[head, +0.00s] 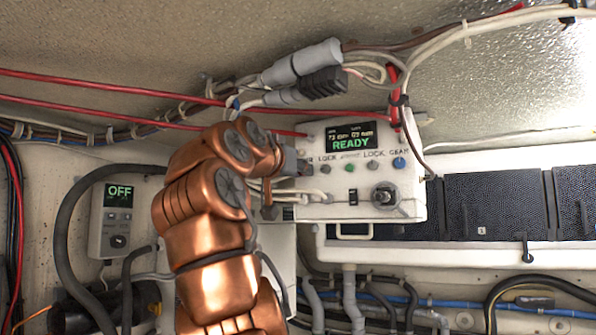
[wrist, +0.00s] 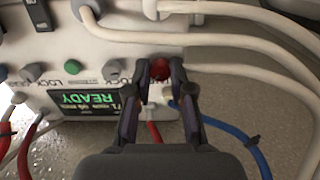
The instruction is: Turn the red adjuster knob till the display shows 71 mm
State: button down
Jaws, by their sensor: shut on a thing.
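The red adjuster knob (wrist: 160,68) shows in the wrist view between the two fingertips of my gripper (wrist: 160,80), which is shut on it. In the head view my gripper (head: 293,163) is at the left edge of the white control box (head: 318,211), and my arm hides the knob. The display (head: 351,136) on the box reads READY in green, with small figures above. The display also shows upside down in the wrist view (wrist: 88,104). One small figure there looks like 71 mm, but the digits are too small to be sure.
Beside the red knob are a grey knob (wrist: 112,69) and a green button (wrist: 73,67). White cables (wrist: 235,55) and a blue hose (wrist: 230,130) pass close to my gripper. A grey unit (head: 112,222) reading OFF hangs at left. Cable connectors (head: 303,62) hang above the box.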

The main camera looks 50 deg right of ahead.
jog(key=shift+r, duration=0.1)
dwell(0.5)
jog(key=c, duration=1)
grip_release()
jog(key=shift+s+a, duration=0.1)
jog(key=v, duration=1.2)
